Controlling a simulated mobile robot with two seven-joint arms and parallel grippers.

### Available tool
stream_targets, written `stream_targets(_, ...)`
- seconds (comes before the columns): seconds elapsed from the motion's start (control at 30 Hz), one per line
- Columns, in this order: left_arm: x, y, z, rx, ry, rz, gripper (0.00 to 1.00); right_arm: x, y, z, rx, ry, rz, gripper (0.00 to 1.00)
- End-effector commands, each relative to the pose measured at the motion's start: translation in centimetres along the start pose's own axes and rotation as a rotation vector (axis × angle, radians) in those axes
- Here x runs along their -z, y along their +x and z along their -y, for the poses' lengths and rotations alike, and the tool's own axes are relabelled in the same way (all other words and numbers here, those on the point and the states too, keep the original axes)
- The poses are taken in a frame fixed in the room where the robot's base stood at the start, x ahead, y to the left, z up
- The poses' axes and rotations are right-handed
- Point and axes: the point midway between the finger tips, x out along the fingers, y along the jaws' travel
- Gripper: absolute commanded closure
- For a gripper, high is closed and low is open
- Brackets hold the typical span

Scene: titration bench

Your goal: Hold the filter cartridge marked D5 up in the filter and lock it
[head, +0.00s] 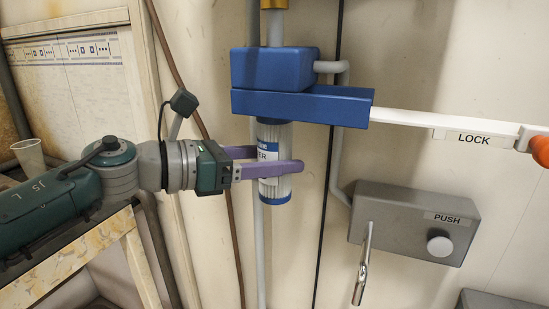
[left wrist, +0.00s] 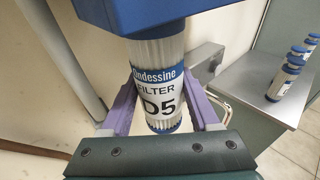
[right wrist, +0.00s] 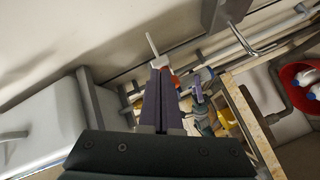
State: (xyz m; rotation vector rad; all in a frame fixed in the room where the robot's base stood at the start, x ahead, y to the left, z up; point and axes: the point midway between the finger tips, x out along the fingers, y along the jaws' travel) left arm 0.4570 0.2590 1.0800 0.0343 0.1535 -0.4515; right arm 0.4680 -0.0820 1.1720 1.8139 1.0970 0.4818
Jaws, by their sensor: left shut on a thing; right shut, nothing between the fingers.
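The white cartridge marked D5 (left wrist: 160,100) has blue ends and stands upright in both the head and left wrist views. My left gripper (head: 280,162) is shut around its body. The cartridge's top meets the underside of the blue filter head (head: 275,70) on the wall; how far it goes in is hidden. A long white lever (head: 425,120) reaches right from the filter head to an orange end (head: 541,150). A LOCK label (head: 474,138) shows just below the lever. My right gripper (right wrist: 160,98) is shut and empty in the right wrist view, and not seen in the head view.
A grey box with a PUSH button (head: 440,245) and a metal spout (head: 364,265) is below right of the filter. Other cartridges (left wrist: 285,80) stand on a grey bench in the left wrist view. A cup (head: 29,155) stands at left. A red bucket (right wrist: 300,85) is at right.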

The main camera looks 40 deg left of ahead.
Motion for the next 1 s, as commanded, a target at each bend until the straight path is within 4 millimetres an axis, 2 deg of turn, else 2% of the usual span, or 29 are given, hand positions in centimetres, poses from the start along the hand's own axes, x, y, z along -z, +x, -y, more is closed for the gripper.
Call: stream_targets(1.0, -0.1, 0.0, 0.0, 0.000, 0.000, 0.002, 1.00, 1.6, 1.6, 0.7, 0.001, 0.000, -0.001, 1.00)
